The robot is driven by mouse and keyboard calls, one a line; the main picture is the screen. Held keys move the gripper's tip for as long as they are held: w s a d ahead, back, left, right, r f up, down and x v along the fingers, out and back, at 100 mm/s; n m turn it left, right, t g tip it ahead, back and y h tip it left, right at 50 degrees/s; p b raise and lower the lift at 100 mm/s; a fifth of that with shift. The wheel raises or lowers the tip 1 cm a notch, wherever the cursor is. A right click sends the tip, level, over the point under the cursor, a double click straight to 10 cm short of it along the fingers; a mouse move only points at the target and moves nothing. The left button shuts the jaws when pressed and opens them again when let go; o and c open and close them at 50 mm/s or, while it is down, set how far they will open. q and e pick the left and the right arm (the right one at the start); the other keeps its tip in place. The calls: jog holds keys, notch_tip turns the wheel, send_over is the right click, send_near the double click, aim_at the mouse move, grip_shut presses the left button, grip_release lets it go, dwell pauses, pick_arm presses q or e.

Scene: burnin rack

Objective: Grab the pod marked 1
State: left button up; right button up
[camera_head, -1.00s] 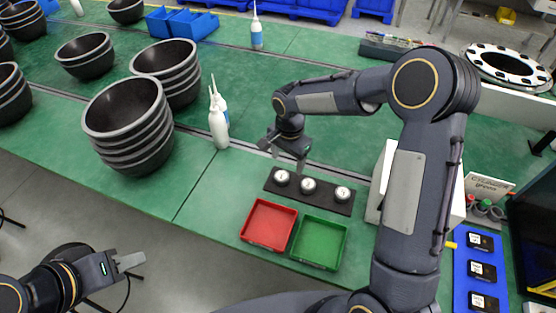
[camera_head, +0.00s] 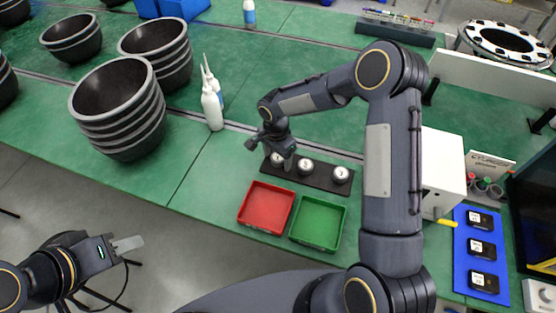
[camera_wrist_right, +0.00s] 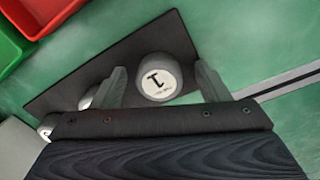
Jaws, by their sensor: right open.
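The pod marked 1 (camera_wrist_right: 158,79) is a round white-topped pod, its label readable in the right wrist view. It stands at the left end of a dark holder strip (camera_head: 323,176) in the head view. My right gripper (camera_wrist_right: 160,80) is open, with one finger on either side of this pod; I cannot tell whether they touch it. In the head view my right gripper (camera_head: 279,160) partly covers the pod. Two other pods stand in the strip, a middle one (camera_head: 305,166) and a right one (camera_head: 341,175). My left gripper (camera_head: 128,244) is away from the table at lower left.
A red tray (camera_head: 242,218) and a green tray (camera_head: 341,232) lie in front of the strip. White bottles (camera_head: 212,110) and stacked dark bowls (camera_head: 118,115) stand to the left. A white box (camera_head: 442,165) and a blue board (camera_head: 461,265) are to the right.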

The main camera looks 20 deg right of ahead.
jog(key=c, duration=1.1)
jog(key=shift+o, duration=0.2)
jog(key=shift+r, duration=0.15)
